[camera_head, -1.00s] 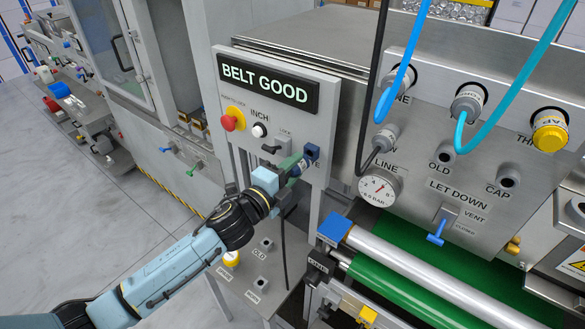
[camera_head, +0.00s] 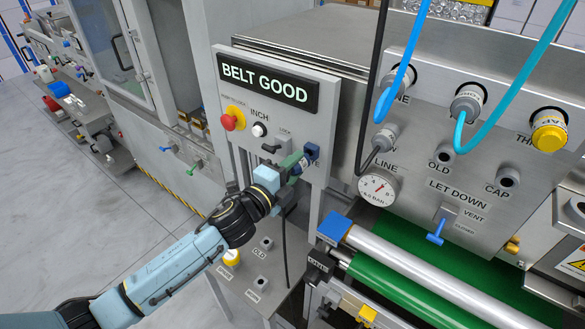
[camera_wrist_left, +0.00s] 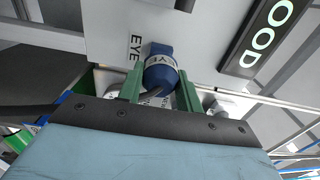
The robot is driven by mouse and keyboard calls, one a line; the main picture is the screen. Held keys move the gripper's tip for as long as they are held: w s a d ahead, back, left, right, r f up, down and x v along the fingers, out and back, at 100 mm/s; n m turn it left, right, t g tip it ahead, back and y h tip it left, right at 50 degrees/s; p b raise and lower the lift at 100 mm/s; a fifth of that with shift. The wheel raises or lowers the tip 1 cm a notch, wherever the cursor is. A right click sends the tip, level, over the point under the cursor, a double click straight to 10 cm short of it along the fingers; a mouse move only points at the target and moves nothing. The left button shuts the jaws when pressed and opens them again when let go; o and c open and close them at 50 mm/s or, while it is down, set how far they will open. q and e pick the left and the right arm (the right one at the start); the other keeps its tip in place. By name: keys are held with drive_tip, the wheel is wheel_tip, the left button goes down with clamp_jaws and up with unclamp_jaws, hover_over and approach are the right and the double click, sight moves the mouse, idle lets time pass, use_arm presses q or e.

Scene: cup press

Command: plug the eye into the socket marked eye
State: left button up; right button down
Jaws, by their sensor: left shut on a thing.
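The eye plug (camera_wrist_left: 161,76) is a blue body with a white band lettered EYE and a dark cable. My left gripper (camera_head: 293,164) is shut on it, with green fingers on either side in the left wrist view (camera_wrist_left: 160,88). The eye socket (camera_head: 312,151) is a dark blue block low on the grey panel, its label partly hidden by the gripper. In the wrist view the plug is in line with the socket (camera_wrist_left: 160,48) beside the EYE lettering and appears to meet it. How deep it sits cannot be told. My right gripper is out of view.
The panel's display (camera_head: 268,82) reads BELT GOOD. A red button (camera_head: 229,122) and a black lever (camera_head: 271,149) sit close by. A lower shelf with sockets (camera_head: 262,262) lies beneath my arm. Green-belted rollers (camera_head: 420,262) and hanging hoses (camera_head: 400,85) are at the right.

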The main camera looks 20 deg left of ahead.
use_arm(q)
drive_tip(key=shift+x, duration=1.2)
drive_tip(key=o, duration=1.2)
drive_tip(key=shift+c, duration=0.2)
drive_tip(key=shift+s, duration=0.1)
drive_tip(key=b+v, duration=0.1)
drive_tip(key=v, duration=1.2)
drive_tip(key=shift+b, duration=0.4)
